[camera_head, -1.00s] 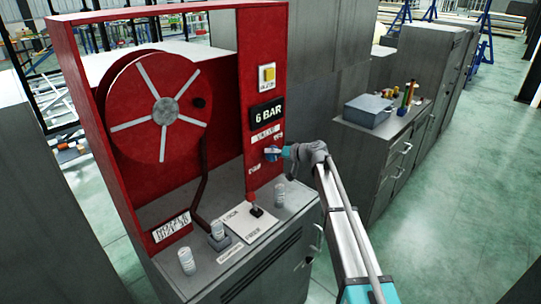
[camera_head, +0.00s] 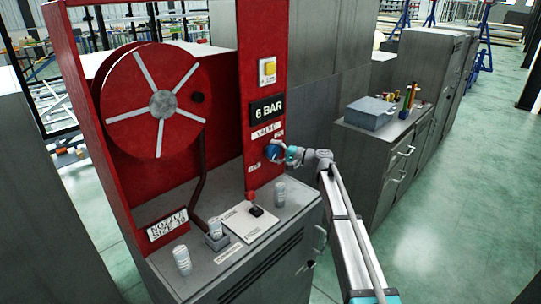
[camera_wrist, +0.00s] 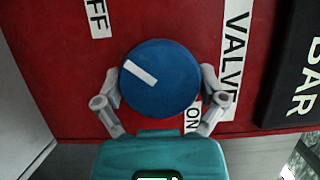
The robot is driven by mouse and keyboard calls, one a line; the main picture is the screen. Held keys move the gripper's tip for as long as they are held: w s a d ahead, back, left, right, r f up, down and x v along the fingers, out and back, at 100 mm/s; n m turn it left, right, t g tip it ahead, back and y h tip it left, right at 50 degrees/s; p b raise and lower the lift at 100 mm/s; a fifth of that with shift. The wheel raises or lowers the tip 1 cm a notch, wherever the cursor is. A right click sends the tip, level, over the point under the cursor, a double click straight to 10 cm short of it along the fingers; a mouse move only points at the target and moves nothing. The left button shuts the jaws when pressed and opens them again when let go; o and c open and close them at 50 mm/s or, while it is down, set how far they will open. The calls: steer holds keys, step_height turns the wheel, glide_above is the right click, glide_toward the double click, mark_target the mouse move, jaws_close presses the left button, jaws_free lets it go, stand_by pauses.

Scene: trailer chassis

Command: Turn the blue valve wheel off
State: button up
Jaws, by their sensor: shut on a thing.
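The blue valve wheel (camera_wrist: 172,93) is a round disc on a red panel, with a white bar mark (camera_wrist: 138,73) running from near its middle toward the upper left in the wrist view. My gripper (camera_wrist: 161,86) is shut on the wheel, with one finger against each side of its rim. An off label (camera_wrist: 97,17), partly cut off, lies at the upper left, and an ON label (camera_wrist: 193,118) at the lower right, partly hidden by a finger. In the head view the wheel (camera_head: 271,152) sits low on the red post, with my gripper (camera_head: 277,153) at it.
A VALVE label (camera_wrist: 236,50) and a black BAR sign (camera_wrist: 294,70) lie beside the wheel. A red hose reel (camera_head: 150,85) stands left. Green floor (camera_head: 440,220) is open at right.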

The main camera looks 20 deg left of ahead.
steer(key=shift+w+d+f+m+y+b, duration=0.1)
steer(key=shift+d+m+y+b, duration=0.2)
steer(key=shift+m, duration=0.5)
steer(key=o, duration=0.8)
steer(key=shift+w+d, duration=0.1)
steer(key=shift+a, duration=0.2)
